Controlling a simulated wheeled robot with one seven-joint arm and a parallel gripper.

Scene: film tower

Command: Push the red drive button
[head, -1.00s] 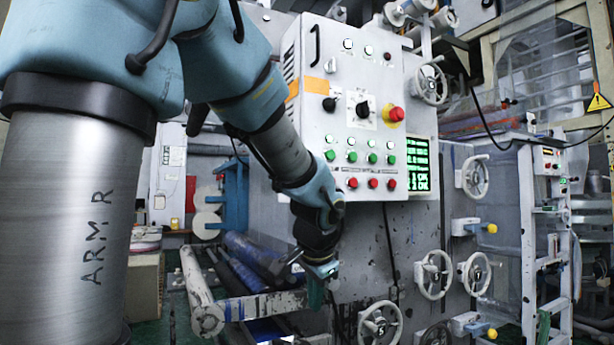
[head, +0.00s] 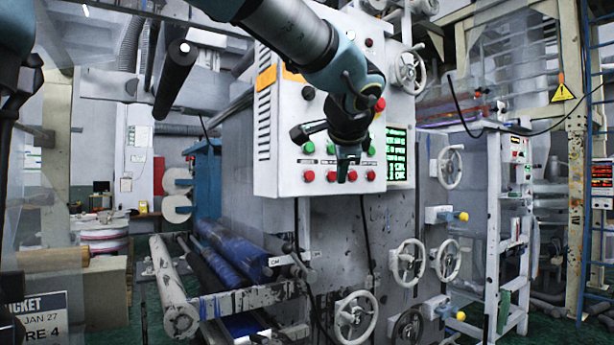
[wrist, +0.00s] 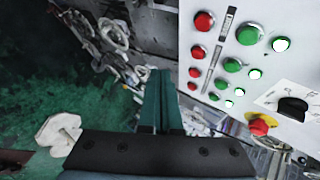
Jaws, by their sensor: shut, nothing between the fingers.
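The white control panel (head: 285,150) carries a bottom row of several red buttons (head: 309,176), with green buttons above it. A larger red mushroom button on a yellow base (head: 380,104) sits higher on the right, partly behind my arm. I cannot read which red button is the drive button. My gripper (head: 343,180) is shut and empty, pointing down in front of the red row between two buttons. In the wrist view, my gripper (wrist: 160,74) is left of the red buttons (wrist: 198,51), apart from them; the mushroom button (wrist: 262,125) is at lower right.
A black selector knob (wrist: 293,107) and lit white lamps (wrist: 281,44) share the panel. Handwheels (head: 354,317) stick out below and to the right. Rollers (head: 172,290) lie at lower left. Green floor (wrist: 50,90) shows beside the machine.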

